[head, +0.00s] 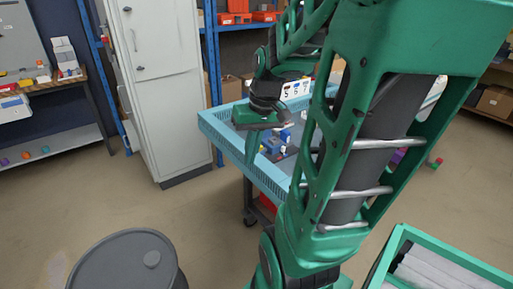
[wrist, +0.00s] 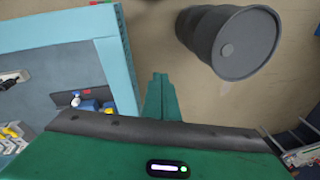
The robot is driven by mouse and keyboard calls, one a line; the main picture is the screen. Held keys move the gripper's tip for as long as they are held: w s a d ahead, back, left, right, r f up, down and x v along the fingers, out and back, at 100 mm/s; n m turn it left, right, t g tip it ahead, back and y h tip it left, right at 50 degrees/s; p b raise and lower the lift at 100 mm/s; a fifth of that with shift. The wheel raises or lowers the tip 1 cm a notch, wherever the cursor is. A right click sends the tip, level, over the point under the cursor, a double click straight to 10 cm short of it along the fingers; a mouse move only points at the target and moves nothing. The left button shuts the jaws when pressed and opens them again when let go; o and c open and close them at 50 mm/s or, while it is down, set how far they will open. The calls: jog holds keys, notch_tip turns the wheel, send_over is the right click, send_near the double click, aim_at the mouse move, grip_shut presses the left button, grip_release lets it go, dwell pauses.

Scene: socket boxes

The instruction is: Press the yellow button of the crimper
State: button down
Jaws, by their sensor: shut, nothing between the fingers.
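My gripper (wrist: 160,80) is shut and empty, its green fingers together in the wrist view. In the head view my gripper (head: 279,147) hangs over the left rim of the light-blue cart. A small blue device with yellow and white parts, possibly the crimper (head: 273,148), sits on the cart top close to the fingers. In the wrist view a blue thing with a yellow part (wrist: 90,105) lies left of the fingers, partly hidden by my gripper body. I cannot clearly make out the yellow button.
The cart (head: 224,131) has a raised light-blue rim. Other small items stand on it, including a white panel with markings (head: 295,88). A dark barrel (head: 125,265) stands at front left, a grey cabinet (head: 165,85) behind. A green-rimmed crate (head: 450,262) is at lower right.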

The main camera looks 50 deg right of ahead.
jog(key=w+d+t+y, duration=0.1)
jog(key=w+d+t, duration=0.2)
jog(key=w+d, duration=0.5)
notch_tip(320, 180, up, 3)
jog(key=t+y, duration=0.1)
jog(key=t, duration=0.3)
send_over(262, 146)
jog(key=shift+f+n, duration=0.2)
jog(key=shift+n, duration=0.2)
jog(key=shift+f, duration=4.4)
jog(key=shift+s+f, duration=0.1)
jog(key=shift+f, duration=0.05)
jog(key=shift+f, duration=0.25)
jog(key=shift+f, duration=0.5)
jog(key=shift+r, duration=0.95)
